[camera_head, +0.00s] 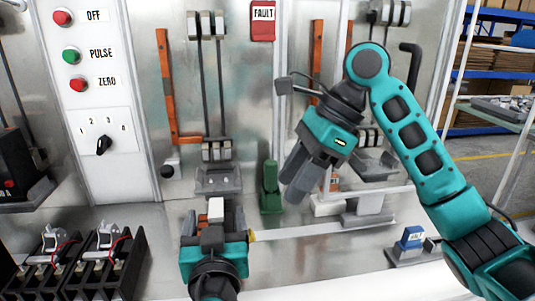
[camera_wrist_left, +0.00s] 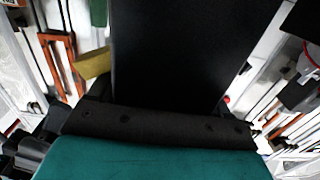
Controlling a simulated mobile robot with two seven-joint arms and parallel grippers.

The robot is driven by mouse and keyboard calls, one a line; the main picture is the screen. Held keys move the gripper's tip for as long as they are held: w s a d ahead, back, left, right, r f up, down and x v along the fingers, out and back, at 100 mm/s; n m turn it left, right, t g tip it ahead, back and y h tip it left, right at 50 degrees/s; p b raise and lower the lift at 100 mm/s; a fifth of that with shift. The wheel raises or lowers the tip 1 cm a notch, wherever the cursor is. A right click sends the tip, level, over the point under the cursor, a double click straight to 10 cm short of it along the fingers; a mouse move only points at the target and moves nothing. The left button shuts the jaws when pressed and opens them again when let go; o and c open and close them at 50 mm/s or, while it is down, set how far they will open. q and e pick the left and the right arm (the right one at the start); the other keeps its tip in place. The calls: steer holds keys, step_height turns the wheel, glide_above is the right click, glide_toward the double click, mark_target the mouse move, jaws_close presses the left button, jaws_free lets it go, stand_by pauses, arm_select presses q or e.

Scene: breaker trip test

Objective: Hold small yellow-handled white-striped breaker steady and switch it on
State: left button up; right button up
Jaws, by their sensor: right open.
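A small breaker with a white stripe (camera_head: 215,209) stands at the bottom centre of the head view, mostly hidden by my left gripper. A small yellow piece (camera_head: 252,236), likely its handle, sticks out to the right of that gripper; a yellow block also shows in the left wrist view (camera_wrist_left: 92,63). My left gripper (camera_head: 213,226) reaches in at the breaker from the front; whether its fingers press on it is hidden. A large black shape fills the middle of the left wrist view. My right gripper (camera_head: 301,178) is open and empty, tilted down-left, above and right of the breaker.
A green upright piece (camera_head: 270,187) stands between the grippers. A control panel (camera_head: 105,175) with buttons and a dial is at left, black racks (camera_head: 125,265) at bottom left. A blue-topped block (camera_head: 411,238) sits at right. A red FAULT sign (camera_head: 263,20) hangs above.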

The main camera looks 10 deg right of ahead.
arm_select(q)
steer(key=o, duration=0.4)
steer(key=shift+c, duration=0.2)
